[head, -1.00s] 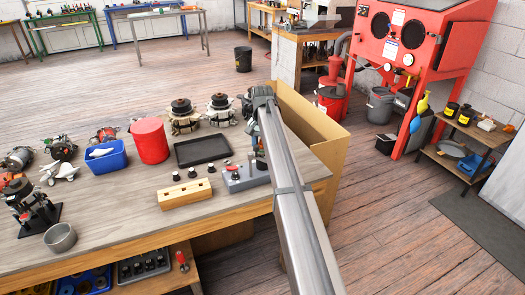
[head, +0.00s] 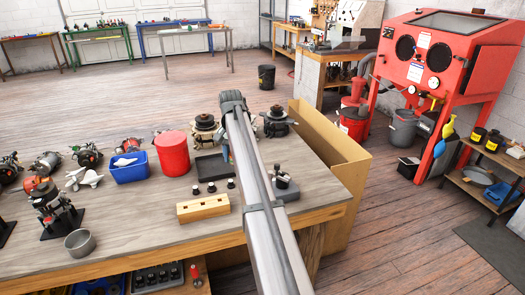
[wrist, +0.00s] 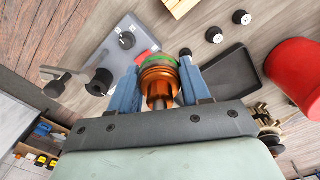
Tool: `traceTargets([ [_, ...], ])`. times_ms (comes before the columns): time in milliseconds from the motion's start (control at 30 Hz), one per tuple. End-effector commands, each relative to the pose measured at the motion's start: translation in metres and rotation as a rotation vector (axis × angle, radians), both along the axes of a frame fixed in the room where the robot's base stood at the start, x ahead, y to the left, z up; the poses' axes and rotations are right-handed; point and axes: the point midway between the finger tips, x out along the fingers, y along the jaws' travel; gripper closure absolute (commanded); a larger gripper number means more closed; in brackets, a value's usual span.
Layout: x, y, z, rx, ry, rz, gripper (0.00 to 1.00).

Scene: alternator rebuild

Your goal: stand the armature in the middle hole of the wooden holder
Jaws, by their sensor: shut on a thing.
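The wooden holder (head: 203,208) is a pale block with small dark holes on top, standing near the front edge of the bench; nothing stands in it. A corner of the holder (wrist: 182,6) shows at the top edge of the wrist view. My gripper (wrist: 158,78) is shut on the armature (wrist: 160,82), which has copper windings and a green band, between its two blue fingers. The holder is apart from the armature.
A grey box with a black knob (wrist: 128,42) lies beside the fingers in the wrist view. A black tray (head: 212,167), a red bucket (head: 173,153), a blue bin (head: 130,170) and several small black-capped pieces (head: 213,188) stand around the holder. Bare bench lies left of the holder.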

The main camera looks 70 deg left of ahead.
Motion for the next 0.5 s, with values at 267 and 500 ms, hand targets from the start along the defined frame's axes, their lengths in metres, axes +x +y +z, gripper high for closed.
traceTargets([
  [267, -0.098, -0.012, -0.013, -0.006, 0.000, 0.101, 1.00],
  [500, -0.136, -0.030, -0.024, -0.005, 0.001, 0.176, 1.00],
])
